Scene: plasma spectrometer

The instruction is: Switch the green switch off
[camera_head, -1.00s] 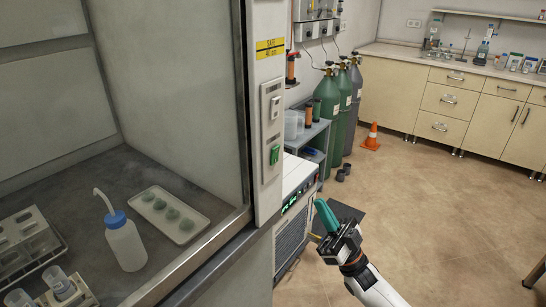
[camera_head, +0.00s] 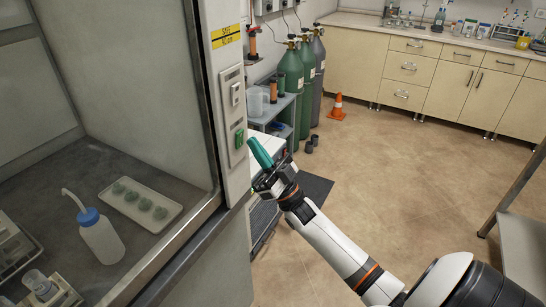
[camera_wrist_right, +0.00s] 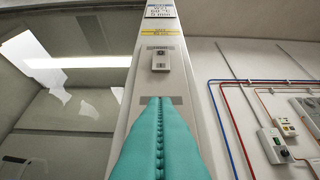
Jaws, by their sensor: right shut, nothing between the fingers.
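The green switch (camera_head: 239,138) is on the lower part of a pale switch plate, on the white post at the right side of the fume hood. My right gripper (camera_head: 252,141) has teal fingers pressed together, with nothing between them. Its tips point at the post just right of the green switch, at about its height; I cannot tell whether they touch it. In the right wrist view, the shut fingers (camera_wrist_right: 160,100) point up the post and the green switch is hidden behind them. My left gripper is not in view.
A pale switch (camera_head: 236,93) sits above the green one and also shows in the right wrist view (camera_wrist_right: 160,60). The hood's metal frame edge (camera_head: 211,130) is close left. A wash bottle (camera_head: 101,240) and a tray (camera_head: 164,222) stand inside the hood. Open floor lies to the right.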

